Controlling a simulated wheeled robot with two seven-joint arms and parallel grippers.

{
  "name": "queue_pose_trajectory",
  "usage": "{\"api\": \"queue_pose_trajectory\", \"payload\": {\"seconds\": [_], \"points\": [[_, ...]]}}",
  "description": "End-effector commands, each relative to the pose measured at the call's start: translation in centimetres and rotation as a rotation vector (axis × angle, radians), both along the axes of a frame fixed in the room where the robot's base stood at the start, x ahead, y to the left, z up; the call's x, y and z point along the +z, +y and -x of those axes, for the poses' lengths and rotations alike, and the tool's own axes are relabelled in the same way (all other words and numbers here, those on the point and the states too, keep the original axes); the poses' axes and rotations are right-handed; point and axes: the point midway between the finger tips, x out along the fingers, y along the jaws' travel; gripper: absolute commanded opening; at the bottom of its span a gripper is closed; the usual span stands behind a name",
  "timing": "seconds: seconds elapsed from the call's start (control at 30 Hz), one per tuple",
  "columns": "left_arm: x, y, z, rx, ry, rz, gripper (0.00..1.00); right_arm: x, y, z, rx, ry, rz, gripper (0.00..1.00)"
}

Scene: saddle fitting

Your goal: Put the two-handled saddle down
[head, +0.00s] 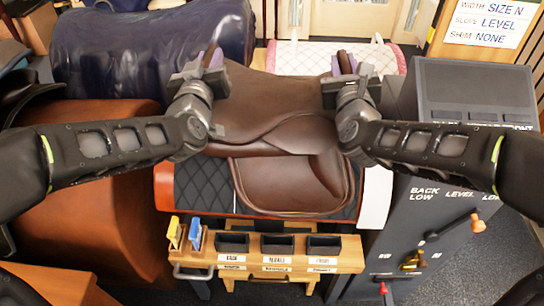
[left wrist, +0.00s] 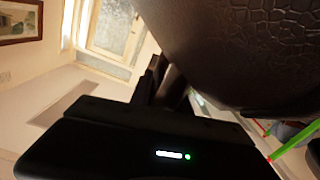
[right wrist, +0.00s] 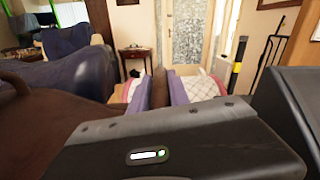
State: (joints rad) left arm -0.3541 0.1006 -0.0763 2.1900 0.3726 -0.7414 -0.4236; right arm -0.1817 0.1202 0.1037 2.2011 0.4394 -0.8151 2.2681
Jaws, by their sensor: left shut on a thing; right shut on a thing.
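The brown two-handled saddle (head: 275,105) is in the middle of the head view, with its flap hanging over a black quilted pad (head: 205,190). I cannot tell whether it rests on the pad or is held just above it. My left gripper (head: 209,62) is shut on the handle at the saddle's left. My right gripper (head: 344,66) is shut on the handle at its right. In the right wrist view a brown handle (right wrist: 159,88) stands between the purple finger pads. The left wrist view shows the dark leather underside or side of the saddle (left wrist: 240,50) up close.
A wooden tray rack (head: 350,250) with dark bins stands in front. A grey control box (head: 420,230) with levers is at the right. A navy covered form (head: 150,45) is behind, a brown form (head: 80,200) at the left, and a white quilted pad (head: 310,57) behind the saddle.

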Motion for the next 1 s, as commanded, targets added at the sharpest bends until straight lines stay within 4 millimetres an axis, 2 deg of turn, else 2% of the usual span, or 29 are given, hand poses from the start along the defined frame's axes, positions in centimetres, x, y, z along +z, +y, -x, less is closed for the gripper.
{"api": "queue_pose_trajectory", "payload": {"seconds": [0.57,0.77,1.0], "points": [[0.6,-0.1,0.0,0.0,-0.009,0.003,0.0,0.3,0.3,0.1,0.008,-0.002,0.004,0.0],[2.5,-0.1,0.0,0.0,-0.009,0.003,0.0,2.2,0.3,0.1,0.008,-0.002,0.004,0.0],[6.7,-0.1,0.0,0.0,-0.009,0.003,0.0,6.4,0.3,0.1,0.008,-0.003,0.004,0.0]]}}
